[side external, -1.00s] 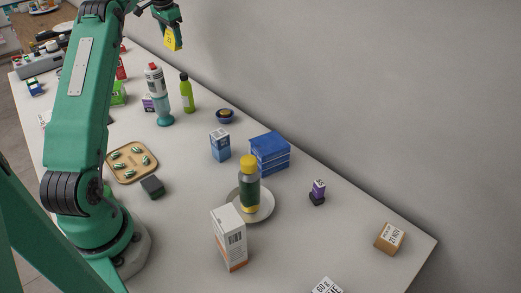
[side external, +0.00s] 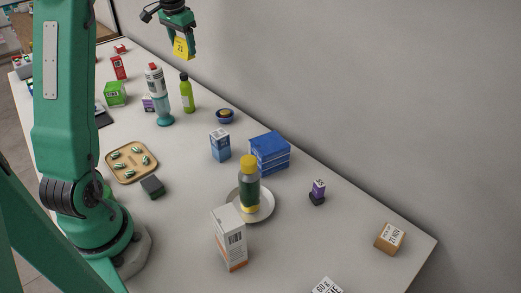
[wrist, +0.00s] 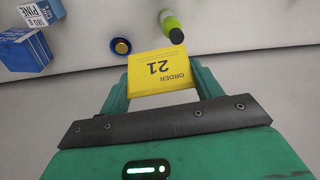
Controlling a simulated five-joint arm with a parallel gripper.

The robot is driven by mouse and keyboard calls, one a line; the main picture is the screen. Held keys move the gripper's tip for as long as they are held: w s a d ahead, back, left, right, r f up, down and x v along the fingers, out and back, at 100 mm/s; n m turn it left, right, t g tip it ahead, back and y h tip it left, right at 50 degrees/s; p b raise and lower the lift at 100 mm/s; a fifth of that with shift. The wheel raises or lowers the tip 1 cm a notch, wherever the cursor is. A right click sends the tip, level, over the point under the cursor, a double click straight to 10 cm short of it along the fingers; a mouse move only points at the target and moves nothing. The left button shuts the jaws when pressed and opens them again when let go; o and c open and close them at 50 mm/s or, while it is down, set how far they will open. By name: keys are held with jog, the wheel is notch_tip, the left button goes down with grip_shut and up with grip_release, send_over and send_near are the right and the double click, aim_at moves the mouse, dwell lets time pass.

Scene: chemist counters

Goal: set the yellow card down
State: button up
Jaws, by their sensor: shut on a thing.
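The yellow card (side external: 182,47), marked "ORDER 21", is held in my gripper (side external: 181,42) high above the far part of the counter, near the wall. In the wrist view the card (wrist: 161,70) sits between the two green fingers of my gripper (wrist: 162,84), its print upside down. My gripper is shut on it. The card is clear of the counter and touches nothing else that I can see.
A blue box (side external: 269,151) and a bottle on a saucer (side external: 266,207) are nearer. Bare counter (side external: 350,235) lies at the right.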

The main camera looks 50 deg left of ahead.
jog(key=s+d+f, duration=0.2)
jog(key=s+d, duration=0.5)
jog(key=d, duration=0.4)
notch_tip(320, 180, down, 11)
jog(key=shift+n, duration=0.4)
jog(key=shift+d+f+h, duration=0.1)
jog(key=shift+f+h, duration=0.05)
jog(key=shift+h, duration=0.15)
jog(key=shift+f, duration=4.9)
jog(key=o, duration=1.2)
jog(key=shift+r, duration=0.15)
